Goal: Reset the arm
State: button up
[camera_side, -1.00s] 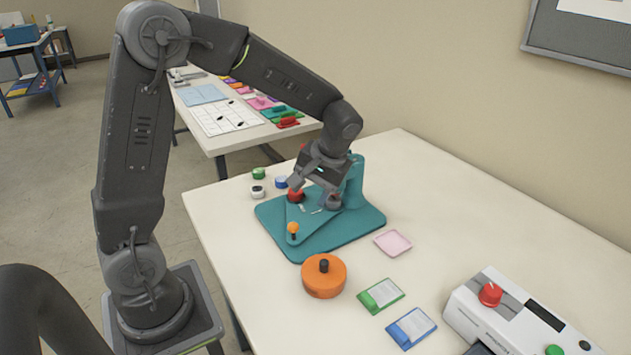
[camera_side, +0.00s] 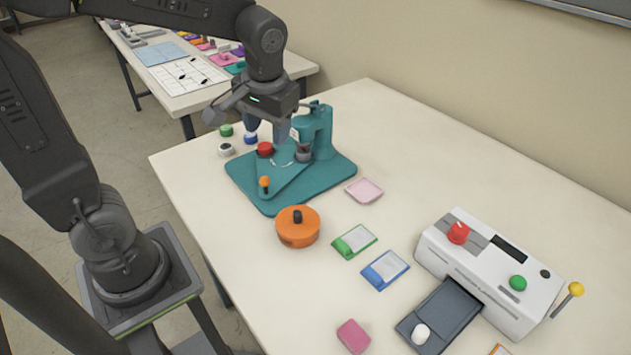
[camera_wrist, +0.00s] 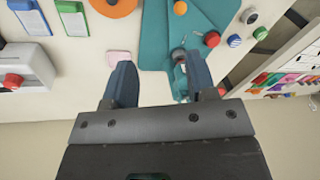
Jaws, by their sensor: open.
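My gripper (camera_side: 250,124) is open and empty, raised above the teal press-like fixture (camera_side: 320,180). In the wrist view, the two fingers of my gripper (camera_wrist: 157,76) stand wide apart with nothing between them. The teal fixture (camera_wrist: 165,42) also shows there, ahead of the fingers. It carries a red knob (camera_side: 265,149), an orange-tipped lever (camera_side: 265,183) and a small grey round part (camera_side: 304,153). My arm reaches across the upper left of the side view.
An orange lidded pot (camera_side: 298,231), a pink dish (camera_side: 364,191), and green (camera_side: 354,242) and blue (camera_side: 385,270) card holders lie on the cream table (camera_side: 450,165). A white laminator-like machine (camera_side: 490,268) stands at right. Several small caps (camera_side: 226,130) sit left of the fixture.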

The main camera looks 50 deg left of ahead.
jog(key=s+d+r+m+t+h, duration=0.2)
jog(key=s+d+m+t, duration=0.2)
jog(key=s, duration=0.5)
jog(key=shift+s+d+r+t, duration=0.35)
jog(key=shift+d+t, duration=0.1)
jog(key=shift+t, duration=0.05)
